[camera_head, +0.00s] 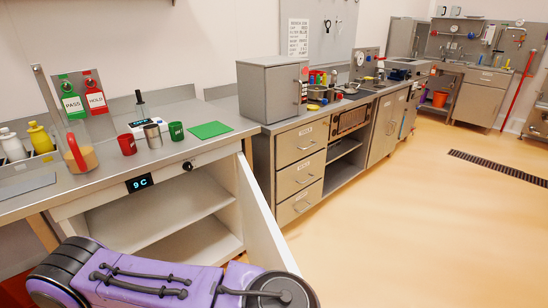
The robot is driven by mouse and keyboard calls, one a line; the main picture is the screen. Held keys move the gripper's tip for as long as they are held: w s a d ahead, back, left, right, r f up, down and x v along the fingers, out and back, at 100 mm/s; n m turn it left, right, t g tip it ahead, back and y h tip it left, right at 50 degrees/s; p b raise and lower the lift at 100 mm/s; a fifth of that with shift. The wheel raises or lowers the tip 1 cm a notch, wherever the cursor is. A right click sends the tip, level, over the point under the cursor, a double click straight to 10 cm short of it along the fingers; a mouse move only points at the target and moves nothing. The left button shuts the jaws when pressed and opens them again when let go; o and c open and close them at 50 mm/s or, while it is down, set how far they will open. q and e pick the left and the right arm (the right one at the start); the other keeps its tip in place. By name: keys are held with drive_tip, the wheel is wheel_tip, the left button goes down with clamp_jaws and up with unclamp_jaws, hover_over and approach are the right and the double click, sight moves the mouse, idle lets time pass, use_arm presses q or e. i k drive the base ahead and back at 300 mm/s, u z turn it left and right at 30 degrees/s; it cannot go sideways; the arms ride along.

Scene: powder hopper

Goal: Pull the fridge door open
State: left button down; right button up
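The fridge is the under-counter cabinet with a lit "9 C" display (139,183) on its front rail. Its inside shows an upper shelf (160,222), with no items seen on it. The fridge door (258,215) stands open, swung out from the right side of the cabinet toward me. The door's lower near part is hidden behind my purple arm, which crosses the bottom of the view. Neither gripper is visible, so I cannot tell whether one touches the door or its handle.
The counter (215,157) above holds a red-handled jug (78,155), cups, a green mat (210,130) and PASS and HOLD tags. A closed grey cabinet (268,90) stands on the counter to the right. Drawers (300,145) are beside the door. The floor (400,220) at right is clear.

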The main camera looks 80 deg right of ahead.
sight(266, 248)
drive_tip(key=u, duration=0.05)
drive_tip(key=i, duration=1.65)
drive_tip(key=z, duration=5)
